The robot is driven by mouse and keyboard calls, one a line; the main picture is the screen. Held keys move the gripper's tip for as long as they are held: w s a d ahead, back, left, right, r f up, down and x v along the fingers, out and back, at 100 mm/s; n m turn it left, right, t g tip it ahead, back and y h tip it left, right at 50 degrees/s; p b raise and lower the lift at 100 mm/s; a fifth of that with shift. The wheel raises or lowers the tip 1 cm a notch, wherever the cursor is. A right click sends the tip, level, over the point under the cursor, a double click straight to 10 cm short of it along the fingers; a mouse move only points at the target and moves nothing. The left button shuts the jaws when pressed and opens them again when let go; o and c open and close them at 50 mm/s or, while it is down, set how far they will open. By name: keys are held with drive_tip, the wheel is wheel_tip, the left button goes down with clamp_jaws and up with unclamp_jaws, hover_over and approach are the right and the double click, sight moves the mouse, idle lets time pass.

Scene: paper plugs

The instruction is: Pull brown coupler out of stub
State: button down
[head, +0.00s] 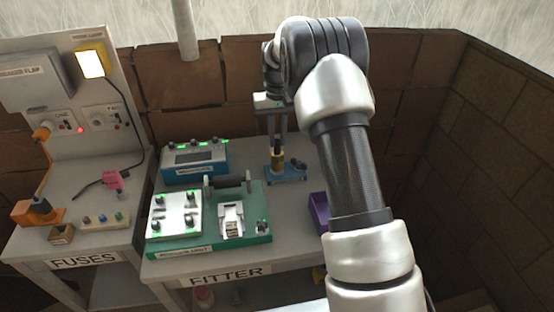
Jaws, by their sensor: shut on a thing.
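My gripper (276,148) points down at the back of the FITTER table, with its fingers shut around the small brown coupler (277,160). The coupler is upright and partly hidden by the fingers. It stands at the stub on a small blue base (287,179). The stub itself is too small and covered to make out, and I cannot tell how deep the coupler sits in it.
A blue box with green lights (194,162) stands left of the blue base. A green board with a white panel (262,236) lies in front. A purple bin (318,212) is at right, partly behind my arm. A brown wall (226,80) stands close behind.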

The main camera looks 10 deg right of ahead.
drive_tip(key=shift+r, duration=0.15)
drive_tip(key=shift+r+p, duration=1.25)
drive_tip(key=shift+r, duration=0.25)
drive_tip(key=shift+r+p, duration=1.2)
drive_tip(key=shift+r, duration=0.35)
